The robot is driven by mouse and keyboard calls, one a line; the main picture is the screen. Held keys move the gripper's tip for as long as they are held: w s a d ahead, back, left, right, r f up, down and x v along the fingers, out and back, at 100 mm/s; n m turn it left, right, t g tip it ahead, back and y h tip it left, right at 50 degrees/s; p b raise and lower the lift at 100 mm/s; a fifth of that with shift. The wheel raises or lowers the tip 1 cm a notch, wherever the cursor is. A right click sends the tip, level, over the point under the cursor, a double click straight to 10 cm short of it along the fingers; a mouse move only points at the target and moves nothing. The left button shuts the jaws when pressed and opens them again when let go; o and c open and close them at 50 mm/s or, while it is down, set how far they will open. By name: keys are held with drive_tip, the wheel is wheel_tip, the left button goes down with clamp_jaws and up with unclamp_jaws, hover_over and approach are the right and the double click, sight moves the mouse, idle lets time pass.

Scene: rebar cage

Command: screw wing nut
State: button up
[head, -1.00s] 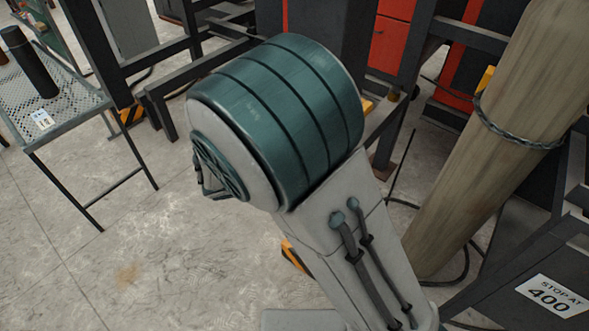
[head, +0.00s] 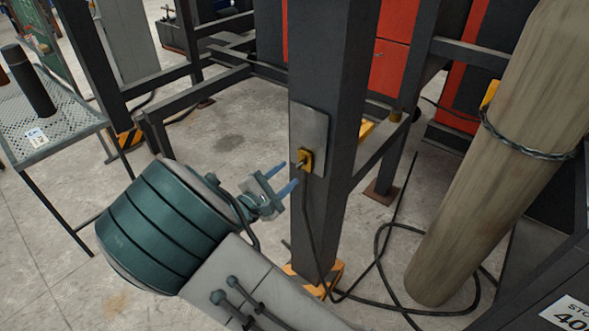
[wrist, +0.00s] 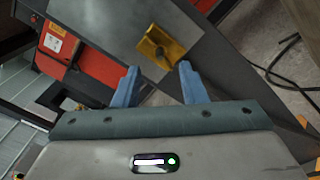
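A small yellow fitting (head: 305,160) with a stud sits on a grey metal plate (head: 309,130) fixed to a dark upright post (head: 334,60). I take it to be the wing nut or its seat, but it is too small to tell. My gripper (head: 288,180) is just left of and slightly below the fitting, with its two blue fingers apart and empty. In the wrist view my gripper (wrist: 158,78) shows its fingers spread, and the yellow fitting (wrist: 160,47) lies beyond the gap between the tips, apart from them.
A wooden pole (head: 485,170) wrapped with chain stands at the right. A black cable (head: 385,270) runs from the post and loops on the floor. A mesh table (head: 70,120) with a black cylinder (head: 33,85) stands at the left. Dark frame bars surround the post.

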sight(300, 164)
drive_tip(key=shift+x, duration=2.25)
drive_tip(key=shift+c, duration=0.4)
clamp_jaws()
drive_tip(key=shift+f+b, duration=0.1)
drive_tip(key=shift+b, duration=0.25)
